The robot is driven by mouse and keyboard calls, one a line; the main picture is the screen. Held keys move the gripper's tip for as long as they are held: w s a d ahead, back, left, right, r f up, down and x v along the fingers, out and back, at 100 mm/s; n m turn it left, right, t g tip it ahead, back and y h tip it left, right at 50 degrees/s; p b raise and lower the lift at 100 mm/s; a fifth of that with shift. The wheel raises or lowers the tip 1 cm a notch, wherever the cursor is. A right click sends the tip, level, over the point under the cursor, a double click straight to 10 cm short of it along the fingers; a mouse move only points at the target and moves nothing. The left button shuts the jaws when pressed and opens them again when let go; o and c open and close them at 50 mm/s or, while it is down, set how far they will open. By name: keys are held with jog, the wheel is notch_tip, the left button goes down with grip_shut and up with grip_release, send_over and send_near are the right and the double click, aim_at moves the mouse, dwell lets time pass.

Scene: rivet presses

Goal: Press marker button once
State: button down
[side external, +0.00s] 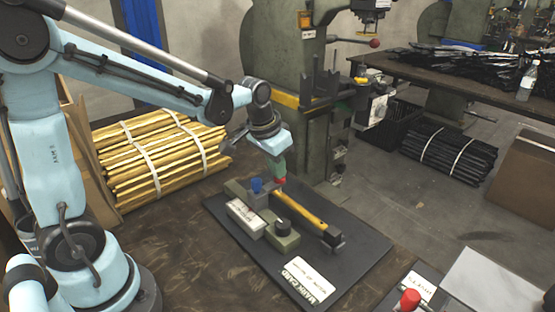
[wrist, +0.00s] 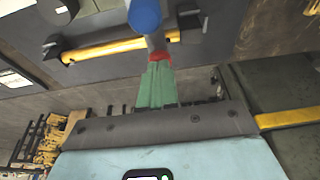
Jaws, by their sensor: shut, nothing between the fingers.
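A blue button (side external: 257,186) stands upright on a grey-green fixture (side external: 236,190) on a dark mat (side external: 357,262). The blue button also shows at the top of the wrist view (wrist: 145,14). My gripper (side external: 281,181) has green fingers with red at the tips, and it points down just to the right of the button in the side view. In the wrist view the fingers (wrist: 160,57) are together and empty, with the blue button beyond the tips. I cannot tell whether the tips touch anything. A white label reading "MARK CARD" (side external: 307,281) lies on the mat.
A yellow bar (side external: 299,208) with a dark end block (side external: 333,238) lies beside the fixture. A black knob (side external: 283,227) sits on the green base. A red button (side external: 409,299) is at the front right. A green press (side external: 285,60) stands behind. The mat's right side is clear.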

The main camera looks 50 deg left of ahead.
jog(key=shift+f, duration=0.1)
jog(key=shift+r, duration=0.25)
jog(key=v, duration=1.3)
jog(key=shift+w+r, duration=0.35)
jog(key=s+d+f+t, duration=0.3)
jog(key=s+f+t, duration=0.1)
jog(key=s+f, duration=0.4)
jog(key=shift+f, duration=0.75)
